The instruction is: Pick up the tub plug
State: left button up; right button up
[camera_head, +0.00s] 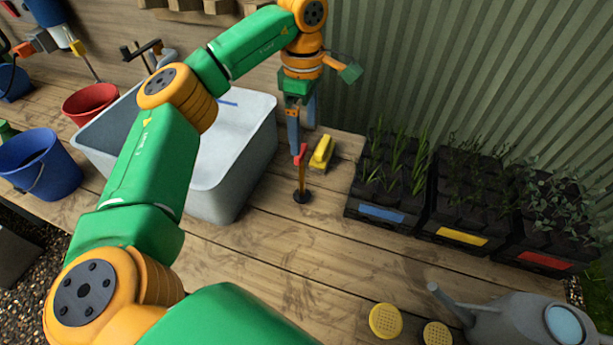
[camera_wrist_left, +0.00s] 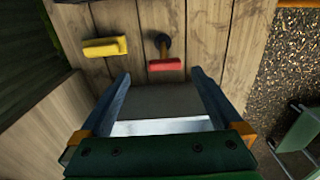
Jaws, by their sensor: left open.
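The tub plug (camera_head: 303,175) stands upright on the wooden bench, with a black round base, a thin stem and a red handle. My left gripper (camera_head: 303,138) points down from above, fingers apart, near the red handle. In the left wrist view the plug's red handle (camera_wrist_left: 165,65) lies just beyond the open fingertips (camera_wrist_left: 159,76), roughly between them, with the black base behind it. Nothing is between the fingers. I cannot tell whether a finger touches the handle. My right gripper is not in view.
A yellow-handled brush (camera_head: 321,152) lies close beside the plug. The grey tub (camera_head: 236,195) stands left of it, partly behind my arm. Black plant crates (camera_head: 380,215) stand to the right. A watering can (camera_head: 510,318) is at front right. The bench in front of the plug is clear.

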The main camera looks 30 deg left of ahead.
aim_at(302, 151)
pick_arm(q)
notch_tip(302, 151, down, 3)
jog(key=shift+s+r+b, duration=0.1)
jog(key=shift+s+b, duration=0.05)
jog(key=shift+b, duration=0.65)
jog(key=shift+f, duration=0.25)
jog(key=f, duration=0.1)
jog(key=f+p, duration=0.1)
jog(key=f, duration=0.1)
jog(key=f+p, duration=0.1)
jog(key=f, duration=0.1)
jog(key=shift+s+f, duration=0.2)
jog(key=shift+s, duration=0.1)
jog(key=shift+f, duration=0.45)
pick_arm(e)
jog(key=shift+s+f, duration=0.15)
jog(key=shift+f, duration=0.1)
pick_arm(q)
jog(key=shift+w, duration=0.1)
grip_shut()
